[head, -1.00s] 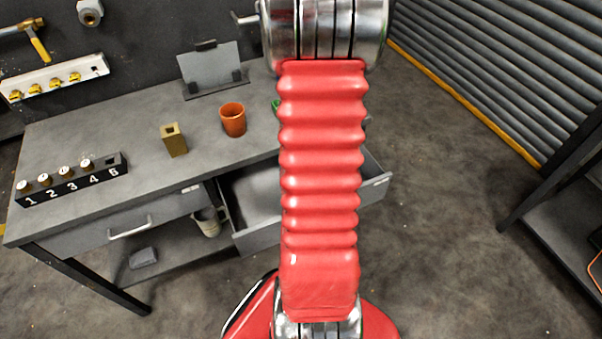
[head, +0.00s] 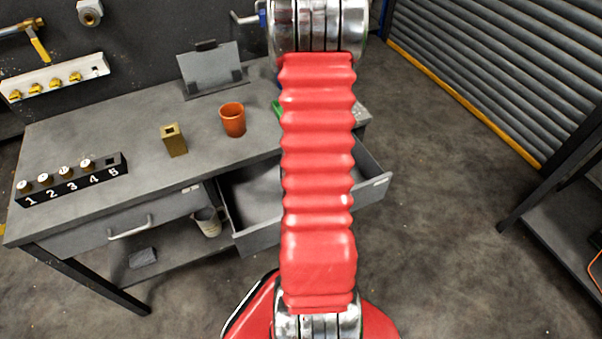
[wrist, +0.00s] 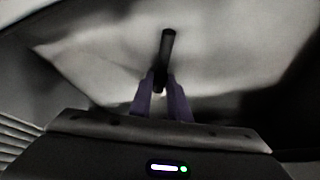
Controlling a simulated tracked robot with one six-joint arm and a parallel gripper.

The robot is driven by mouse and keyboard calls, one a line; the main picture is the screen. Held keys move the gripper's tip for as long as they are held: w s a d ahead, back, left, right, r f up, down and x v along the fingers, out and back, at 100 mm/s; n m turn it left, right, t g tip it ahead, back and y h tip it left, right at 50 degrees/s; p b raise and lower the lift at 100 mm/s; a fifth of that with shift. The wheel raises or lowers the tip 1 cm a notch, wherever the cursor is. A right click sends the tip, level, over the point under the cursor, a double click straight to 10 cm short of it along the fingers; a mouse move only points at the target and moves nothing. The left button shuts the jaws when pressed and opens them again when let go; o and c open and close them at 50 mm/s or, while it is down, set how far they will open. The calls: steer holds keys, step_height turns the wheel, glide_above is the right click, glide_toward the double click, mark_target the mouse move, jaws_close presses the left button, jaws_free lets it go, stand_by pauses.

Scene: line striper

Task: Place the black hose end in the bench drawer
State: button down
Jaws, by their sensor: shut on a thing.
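My gripper (wrist: 160,90) shows in the wrist view with its two purple fingers shut on the black hose end (wrist: 168,48), a dark rod that sticks out beyond the fingertips. In the head view my gripper and the hose end are out of sight, and my red arm fills the middle. The bench drawer (head: 252,192) is pulled open under the right part of the bench, and the part of its inside that shows looks empty. My arm covers its middle. The pale, blurred surface behind the hose end in the wrist view is too unclear to name.
The grey bench top (head: 100,150) holds a numbered block (head: 70,180), a brass block (head: 173,140), an orange cup (head: 232,119) and a tablet-like stand (head: 212,70). A green thing (head: 278,108) is partly behind my arm. A second drawer (head: 125,225) is shut.

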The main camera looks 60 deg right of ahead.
steer(key=shift+w+d, duration=0.9)
steer(key=shift+d, duration=0.3)
steer(key=shift+w+d+f, duration=0.15)
steer(key=shift+w+d, duration=0.05)
steer(key=shift+f, duration=0.45)
steer(key=shift+f, duration=0.1)
steer(key=c, duration=1.7)
jaws_free()
steer(key=shift+o, duration=0.2)
steer(key=shift+r, duration=0.2)
steer(key=v, duration=1.1)
steer(key=shift+s+r, duration=0.15)
steer(key=shift+r, duration=0.2)
steer(key=shift+a, duration=0.1)
